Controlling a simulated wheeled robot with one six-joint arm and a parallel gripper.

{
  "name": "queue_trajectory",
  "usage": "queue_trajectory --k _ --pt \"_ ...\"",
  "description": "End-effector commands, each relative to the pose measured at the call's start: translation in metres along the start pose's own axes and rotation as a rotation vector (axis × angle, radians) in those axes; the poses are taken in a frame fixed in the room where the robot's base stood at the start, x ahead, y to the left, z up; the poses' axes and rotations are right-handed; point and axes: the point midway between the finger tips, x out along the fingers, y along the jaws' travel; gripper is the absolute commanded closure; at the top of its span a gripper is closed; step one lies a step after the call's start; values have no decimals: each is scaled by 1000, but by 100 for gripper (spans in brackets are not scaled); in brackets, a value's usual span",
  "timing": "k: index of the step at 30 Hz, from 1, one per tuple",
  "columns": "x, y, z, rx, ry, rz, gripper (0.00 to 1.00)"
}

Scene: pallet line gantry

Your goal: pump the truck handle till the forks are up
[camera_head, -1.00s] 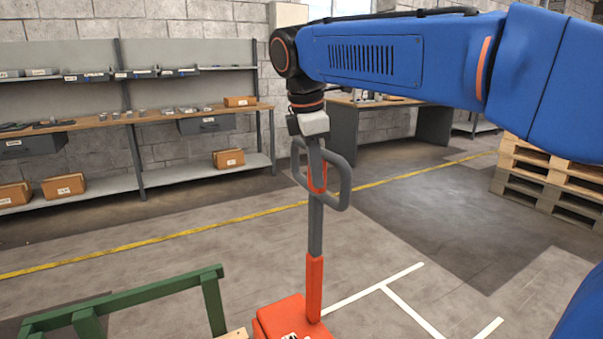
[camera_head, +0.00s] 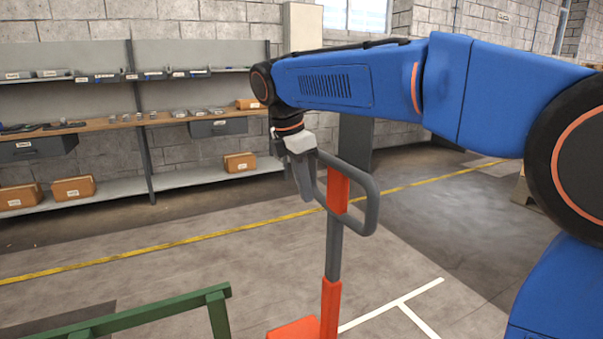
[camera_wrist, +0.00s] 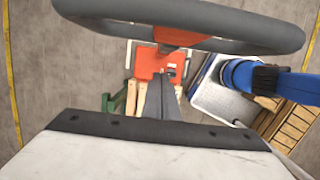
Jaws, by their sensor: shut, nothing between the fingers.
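The truck handle is a grey loop (camera_head: 368,205) on an orange and grey shaft (camera_head: 333,250), standing nearly upright in the head view. Its orange base (camera_head: 296,330) shows only in part at the bottom edge. My gripper (camera_head: 306,196) points down with its fingers closed, at the left side of the loop; whether it touches the loop I cannot tell. In the wrist view the loop (camera_wrist: 225,22) crosses the top of the picture, the closed dark fingers (camera_wrist: 158,100) are below it, and the orange truck body (camera_wrist: 152,62) is far beneath. The forks cannot be made out clearly.
A green rail (camera_head: 150,317) stands at the lower left. A workbench with shelves (camera_head: 105,122) runs along the back wall. A yellow floor line (camera_head: 190,239) and white floor marks (camera_head: 402,302) cross open floor. A wooden pallet stack (camera_wrist: 292,130) shows at right in the wrist view.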

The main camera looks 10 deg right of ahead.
Motion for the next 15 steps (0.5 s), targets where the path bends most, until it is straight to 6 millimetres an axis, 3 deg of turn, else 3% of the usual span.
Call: queue_trajectory --k 4,9,15 --pt "27 -1 0 1 0 -3 100" --pt "32 0 23 5 0 1 100" --pt "35 0 37 3 0 1 100"
